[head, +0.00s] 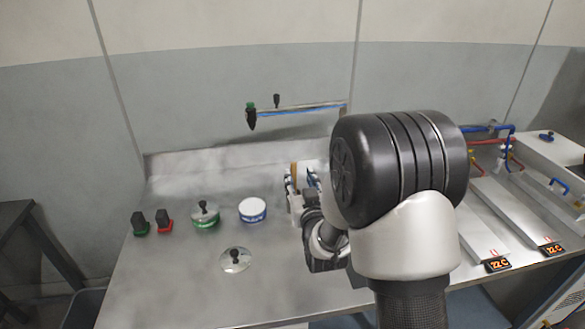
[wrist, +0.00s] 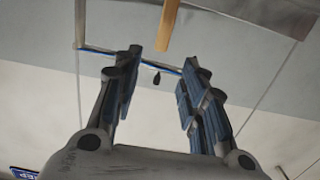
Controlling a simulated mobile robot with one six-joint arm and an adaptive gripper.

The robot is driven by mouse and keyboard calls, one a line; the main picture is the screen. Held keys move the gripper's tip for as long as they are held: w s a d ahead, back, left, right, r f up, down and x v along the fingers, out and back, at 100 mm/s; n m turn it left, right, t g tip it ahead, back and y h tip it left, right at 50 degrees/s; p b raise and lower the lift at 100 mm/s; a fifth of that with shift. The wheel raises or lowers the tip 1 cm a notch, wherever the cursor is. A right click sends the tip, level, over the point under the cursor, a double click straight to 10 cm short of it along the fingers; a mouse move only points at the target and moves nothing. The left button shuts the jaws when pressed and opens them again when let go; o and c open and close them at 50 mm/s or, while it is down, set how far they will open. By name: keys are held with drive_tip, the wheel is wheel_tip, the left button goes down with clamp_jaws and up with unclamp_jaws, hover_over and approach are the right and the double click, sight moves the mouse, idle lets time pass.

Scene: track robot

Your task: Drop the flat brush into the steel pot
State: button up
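My gripper (wrist: 160,60) is open, with its two blue-padded fingers spread apart. A tan, wooden-looking strip (wrist: 167,28), which may be the flat brush's handle, shows at the top of the wrist view, between and just beyond the fingertips. In the head view a tan strip (head: 294,172) stands up beside my gripper (head: 300,180), over the back of the counter. I see no bristles. I cannot tell which vessel is the steel pot. A green-banded lidded vessel (head: 206,221) and a white and blue round tub (head: 252,213) stand left of my gripper.
A loose round lid with a black knob (head: 235,266) lies on the steel counter (head: 165,285). A green-based block (head: 139,229) and a red-based block (head: 164,227) stand at left. A rail (head: 300,108) runs along the wall. Sinks with displays (head: 497,265) are at right.

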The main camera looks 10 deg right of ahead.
drive_tip(key=s+r+g, duration=0.6)
drive_tip(key=s, duration=0.8)
drive_tip(key=s+g, duration=0.6)
drive_tip(key=s, duration=2)
drive_tip(key=shift+f+g, duration=0.4)
